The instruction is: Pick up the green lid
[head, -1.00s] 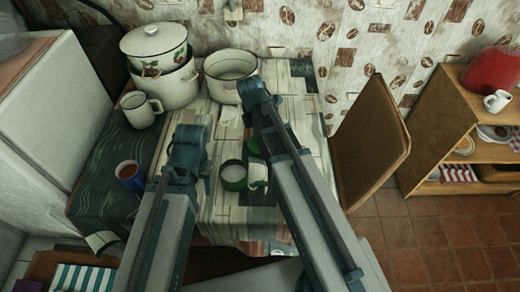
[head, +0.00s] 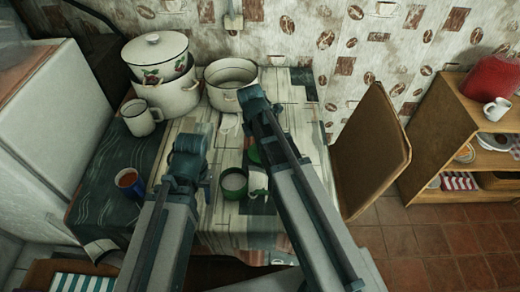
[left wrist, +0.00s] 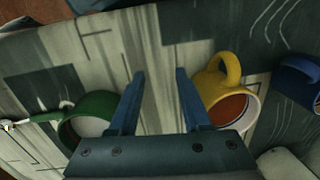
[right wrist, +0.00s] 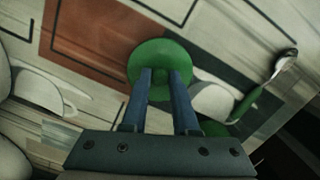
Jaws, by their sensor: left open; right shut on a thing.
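The green lid (right wrist: 160,58) is a round disc seen from above in the right wrist view. My right gripper (right wrist: 163,74) is shut on it near its middle. In the head view a bit of the green lid (head: 253,156) shows beside my right arm, which hides the rest. Whether it touches the table is hard to tell. A green cup with a pale inside (head: 233,183) stands just in front of it. My left gripper (left wrist: 160,76) is open and empty, with the green cup (left wrist: 88,120) and a yellow cup (left wrist: 222,90) on either side.
A spoon (right wrist: 286,59) with a green handle lies near the lid. A blue cup (head: 129,181) and a white mug (head: 140,118) stand at left. White pots (head: 170,91) stand at the back. A chair (head: 370,150) flanks the table's right.

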